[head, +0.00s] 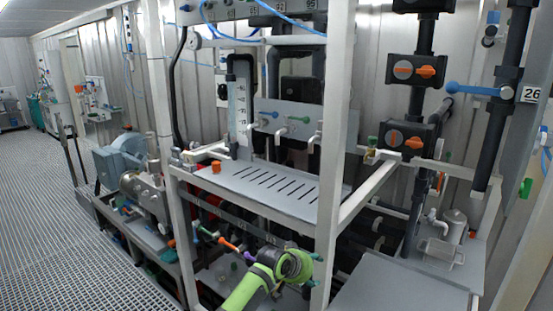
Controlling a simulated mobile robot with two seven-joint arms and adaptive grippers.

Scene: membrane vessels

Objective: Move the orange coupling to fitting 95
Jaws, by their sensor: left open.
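A small orange coupling (216,167) sits at the left end of the grey slotted shelf (262,190). The label 95 (310,4) shows at the right end of the grey panel along the top edge of the view; the fitting with it is too small to make out clearly. My left gripper (314,270) is at the end of the lime-green arm, low in the view, below and to the right of the shelf and apart from the coupling. It is open, and I see nothing held in it. My right gripper is not in view.
White frame posts (334,130) stand around the shelf. Blue tubes (230,37) hang near the top panel. Dark pipes with orange-handled valves (414,71) are at right. The left walkway (50,220) is clear.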

